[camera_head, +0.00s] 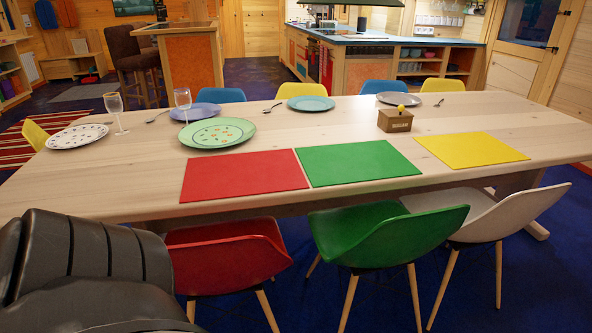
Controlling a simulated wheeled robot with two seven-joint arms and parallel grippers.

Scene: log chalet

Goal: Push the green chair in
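The green chair (385,236) stands on the near side of the dining table (540,128), between a red chair and a white chair. Its seat front reaches to the table's near edge, and its backrest faces me, turned somewhat to the right. Its wooden legs stand on the blue floor. The green placemat (355,165) lies on the table beyond it. A dark padded part of my own arm fills the lower left corner. Neither of my grippers shows.
The red chair (228,258) stands left of the green chair and the white chair (505,215) close on its right. Plates, two glasses and a small wooden box (395,121) are on the table. Blue floor (545,280) is open at the lower right.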

